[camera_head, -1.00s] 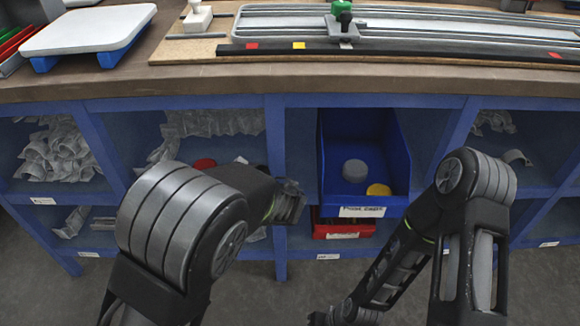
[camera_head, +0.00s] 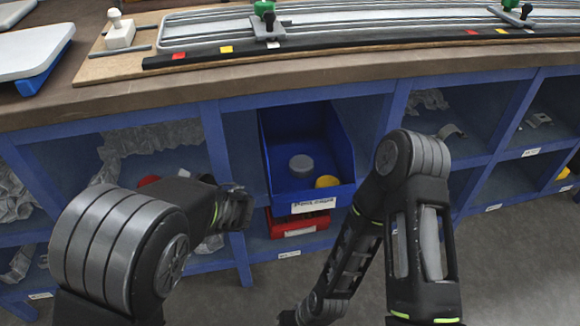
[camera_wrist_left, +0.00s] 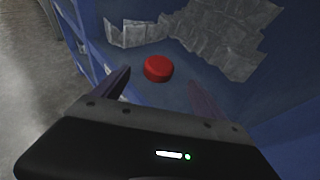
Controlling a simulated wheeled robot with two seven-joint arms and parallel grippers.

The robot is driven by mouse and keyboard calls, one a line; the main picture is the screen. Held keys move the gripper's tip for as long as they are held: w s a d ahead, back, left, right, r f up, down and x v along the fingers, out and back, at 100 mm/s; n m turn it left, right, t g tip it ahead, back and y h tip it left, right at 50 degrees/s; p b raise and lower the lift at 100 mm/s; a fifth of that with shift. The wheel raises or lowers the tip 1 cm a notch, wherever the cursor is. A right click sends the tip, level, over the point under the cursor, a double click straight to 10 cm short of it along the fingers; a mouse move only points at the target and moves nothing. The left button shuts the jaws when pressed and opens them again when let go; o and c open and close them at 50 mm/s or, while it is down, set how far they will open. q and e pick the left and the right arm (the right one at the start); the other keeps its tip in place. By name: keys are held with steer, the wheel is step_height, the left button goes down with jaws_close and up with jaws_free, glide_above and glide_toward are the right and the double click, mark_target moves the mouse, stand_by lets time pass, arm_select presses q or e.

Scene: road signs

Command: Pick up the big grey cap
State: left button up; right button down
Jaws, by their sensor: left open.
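A grey round cap (camera_head: 301,166) lies in the blue bin (camera_head: 348,176) in the middle of the shelf, in the head view. A yellow cap (camera_head: 327,182) lies in front of it to the right. My left gripper (camera_head: 238,208) is left of the bin, near a shelf upright, apart from the grey cap. In the left wrist view its two fingers (camera_wrist_left: 160,92) are spread, with a red cap (camera_wrist_left: 158,68) showing beyond them and nothing held. The red cap shows partly in the head view (camera_head: 148,181). My right arm hangs low; its gripper is not clearly visible.
A red bin (camera_head: 297,228) sits below the blue bin. Blue shelf uprights (camera_head: 215,142) divide the compartments. Clear crumpled bags (camera_head: 150,140) lie in the left compartments. The worktop (camera_head: 330,72) above holds a rail fixture (camera_head: 350,20).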

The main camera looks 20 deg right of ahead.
arm_select(q)
steer(key=s+a+f+n+g+h+b, duration=0.25)
steer(key=a+n+g, duration=0.35)
steer(key=a+n, duration=0.9)
steer(key=s+a+r+n+h+b, duration=0.1)
steer(key=s+a+r+n, duration=0.1)
steer(key=a+n, duration=0.5)
steer(key=s+a+r+n+h+b, duration=0.1)
steer(key=a+r+n, duration=0.3)
steer(key=a+n, duration=0.4)
steer(key=s+n, duration=0.1)
steer(key=n, duration=0.3)
steer(key=shift+n, duration=0.4)
steer(key=shift+s+h, duration=0.1)
steer(key=shift+h, duration=0.15)
steer(key=shift+c, duration=0.3)
